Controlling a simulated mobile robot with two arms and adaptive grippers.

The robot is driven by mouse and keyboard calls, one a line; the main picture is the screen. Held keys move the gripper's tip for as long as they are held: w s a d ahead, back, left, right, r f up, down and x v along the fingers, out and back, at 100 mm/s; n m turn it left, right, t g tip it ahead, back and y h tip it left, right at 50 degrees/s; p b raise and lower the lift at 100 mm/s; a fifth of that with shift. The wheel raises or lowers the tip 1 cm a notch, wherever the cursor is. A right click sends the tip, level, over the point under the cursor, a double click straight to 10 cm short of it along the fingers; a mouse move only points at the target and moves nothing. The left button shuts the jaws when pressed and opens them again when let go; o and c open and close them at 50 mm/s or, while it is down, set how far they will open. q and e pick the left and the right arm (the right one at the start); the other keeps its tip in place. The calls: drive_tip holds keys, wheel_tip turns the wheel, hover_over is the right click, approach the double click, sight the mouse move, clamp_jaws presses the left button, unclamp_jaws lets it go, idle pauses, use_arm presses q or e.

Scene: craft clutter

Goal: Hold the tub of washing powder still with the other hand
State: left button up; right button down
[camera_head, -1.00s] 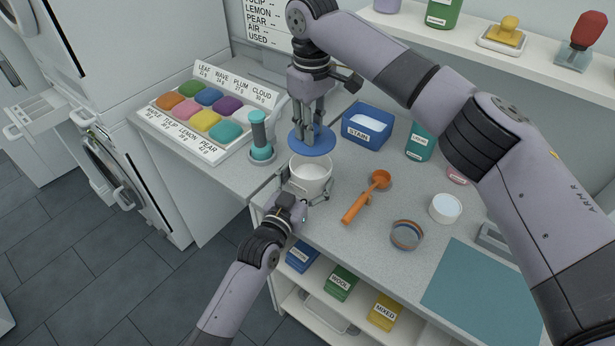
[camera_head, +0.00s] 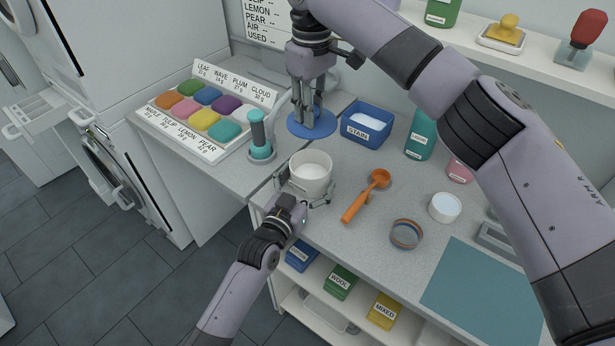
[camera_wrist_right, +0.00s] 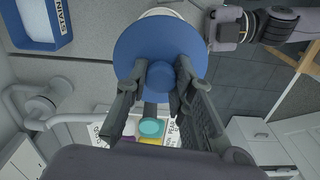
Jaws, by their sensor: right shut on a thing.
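The tub of washing powder (camera_head: 310,178) is white, round and uncovered, with white powder inside. It stands upright near the worktop's front left edge. My left gripper (camera_head: 303,190) is at the tub's near side, with its fingers on either side of it. Whether both fingers touch the tub is unclear. My right gripper (camera_head: 311,120) is shut on the knob of a round blue lid (camera_head: 300,127), behind the tub. The right wrist view shows the blue lid (camera_wrist_right: 135,50) between the fingers (camera_wrist_right: 160,88), covering most of what lies beyond.
Behind the tub is a blue STAIN box (camera_head: 366,130). An orange scoop (camera_head: 365,196), a ring (camera_head: 406,234) and a small white-topped jar (camera_head: 445,207) lie to its right. A teal-and-grey object (camera_head: 260,140) and the tray of coloured blocks (camera_head: 222,150) are left. The teal mat (camera_head: 480,290) is clear.

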use_arm(q)
drive_tip(key=shift+o, duration=1.1)
drive_tip(key=shift+w+r, duration=0.1)
drive_tip(key=shift+r, duration=0.05)
drive_tip(key=shift+r, duration=0.1)
drive_tip(key=shift+a, duration=0.1)
drive_tip(key=shift+s+a, duration=0.15)
drive_tip(key=shift+s, duration=0.2)
drive_tip(key=v, duration=1.1)
drive_tip(key=shift+s, duration=0.15)
drive_tip(key=shift+s, duration=0.1)
use_arm(e)
drive_tip(key=shift+s, duration=0.1)
